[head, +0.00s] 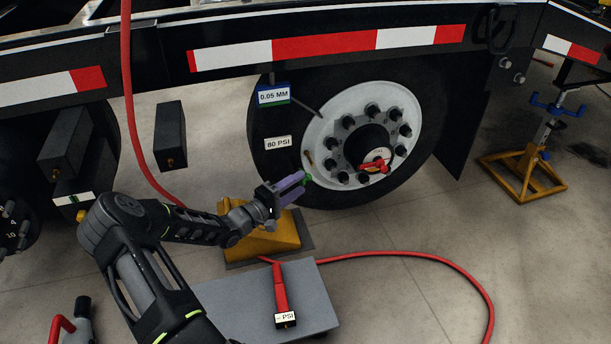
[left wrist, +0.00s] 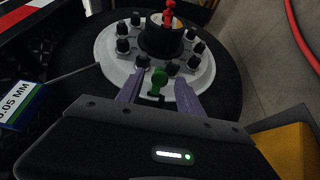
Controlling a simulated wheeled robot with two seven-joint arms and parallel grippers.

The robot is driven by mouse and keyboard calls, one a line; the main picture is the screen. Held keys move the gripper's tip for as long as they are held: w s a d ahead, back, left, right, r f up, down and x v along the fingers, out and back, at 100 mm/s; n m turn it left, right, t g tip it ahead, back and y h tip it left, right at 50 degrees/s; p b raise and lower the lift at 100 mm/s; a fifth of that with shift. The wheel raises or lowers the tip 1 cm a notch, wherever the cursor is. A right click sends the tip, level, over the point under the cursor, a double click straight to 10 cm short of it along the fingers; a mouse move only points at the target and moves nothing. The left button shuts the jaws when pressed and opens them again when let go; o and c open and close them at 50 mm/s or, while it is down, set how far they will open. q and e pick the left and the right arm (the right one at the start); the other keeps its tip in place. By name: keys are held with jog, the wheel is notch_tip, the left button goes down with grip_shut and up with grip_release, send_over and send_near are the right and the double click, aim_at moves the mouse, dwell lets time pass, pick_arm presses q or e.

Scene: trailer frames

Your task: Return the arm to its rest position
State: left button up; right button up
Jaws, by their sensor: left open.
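My left arm reaches in from the left in the head view. Its gripper (head: 292,186), with purple fingers, is in front of the lower left part of the wheel (head: 410,165). In the left wrist view the open fingers (left wrist: 160,92) stand apart on either side of a small green cap (left wrist: 158,78) near the white hub (left wrist: 108,50). I cannot tell whether they touch it. My right gripper is in neither view.
A yellow wedge (head: 262,240) stands on the floor below the gripper. A grey platform (head: 235,305) carries a red inflator tool (head: 281,290) marked PSI, with a red hose (head: 455,267). A yellow jack stand (head: 522,170) stands at right. Tags on the tire read 0.05 MM (head: 273,96) and 80 PSI (head: 278,142).

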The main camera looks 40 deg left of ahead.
pick_arm(q)
jog(key=s, duration=0.2)
jog(key=shift+s+a+p, duration=0.2)
jog(key=shift+s+p, duration=0.1)
jog(key=shift+s, duration=0.05)
dwell(0.4)
